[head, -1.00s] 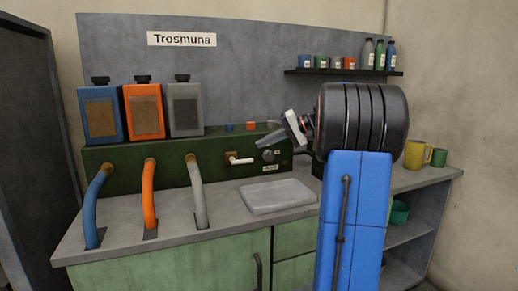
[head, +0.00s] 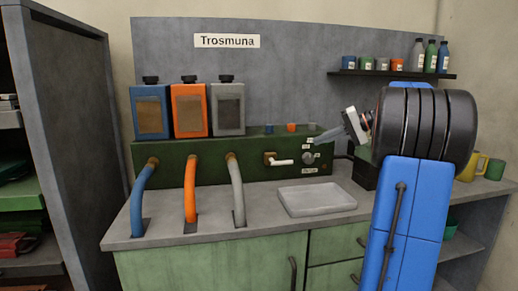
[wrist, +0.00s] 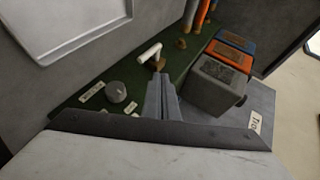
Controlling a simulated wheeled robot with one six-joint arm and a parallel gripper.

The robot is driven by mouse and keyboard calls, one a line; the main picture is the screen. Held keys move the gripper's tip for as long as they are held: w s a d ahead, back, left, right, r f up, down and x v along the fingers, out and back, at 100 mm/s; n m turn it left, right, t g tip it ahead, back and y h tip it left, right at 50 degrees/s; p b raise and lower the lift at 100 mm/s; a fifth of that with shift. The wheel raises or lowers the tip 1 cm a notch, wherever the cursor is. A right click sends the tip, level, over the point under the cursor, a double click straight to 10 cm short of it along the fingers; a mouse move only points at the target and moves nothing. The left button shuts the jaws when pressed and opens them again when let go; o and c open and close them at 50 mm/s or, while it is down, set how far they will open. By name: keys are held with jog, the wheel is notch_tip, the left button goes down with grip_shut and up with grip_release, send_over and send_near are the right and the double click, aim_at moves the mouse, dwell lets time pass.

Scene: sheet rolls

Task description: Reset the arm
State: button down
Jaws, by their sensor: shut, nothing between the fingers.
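My gripper (head: 329,136) is in front of the right part of the green machine (head: 165,171), its fingers pointing left. In the wrist view my gripper (wrist: 163,98) has its two fingers together, with nothing between them. The white lever (wrist: 150,53) and the grey knob (wrist: 116,92) on the machine appear near the fingers there. The head view also shows the lever (head: 283,161) sticking out to the right and the knob (head: 308,158) just below the gripper. My arm hides part of the counter's right side.
Blue (head: 151,111), orange (head: 189,110) and grey (head: 227,109) canisters stand on the machine. Matching hoses run down to the counter. A pale tray (head: 316,198) lies on the counter. A shelf (head: 345,73) holds cups and bottles. A dark cabinet (head: 75,140) stands at left.

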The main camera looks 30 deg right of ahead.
jog(key=s+a+f+n+g+h, duration=0.1)
jog(key=s+a+f+g, duration=0.2)
jog(key=a, duration=0.6)
jog(key=s+a+f+h, duration=0.1)
jog(key=s+a+f, duration=0.3)
jog(key=a, duration=0.5)
jog(key=s+a+f+n+g+h, duration=0.1)
jog(key=s+a+f+g, duration=0.2)
jog(key=a, duration=0.5)
jog(key=s+a+f+n+h, duration=0.2)
jog(key=s+a+f, duration=0.1)
jog(key=s+f, duration=0.5)
jog(key=s+a+f+n+t+h, duration=0.1)
jog(key=s+a+f+n+h, duration=0.1)
jog(key=s+f, duration=0.5)
jog(key=s+a+h, duration=0.1)
jog(key=s+a, duration=0.1)
jog(key=s, duration=0.3)
jog(key=shift+s+a+f+n+t+h, duration=0.2)
jog(key=shift+s+f+n+t+h, duration=0.05)
jog(key=shift+f+n+t+h, duration=0.1)
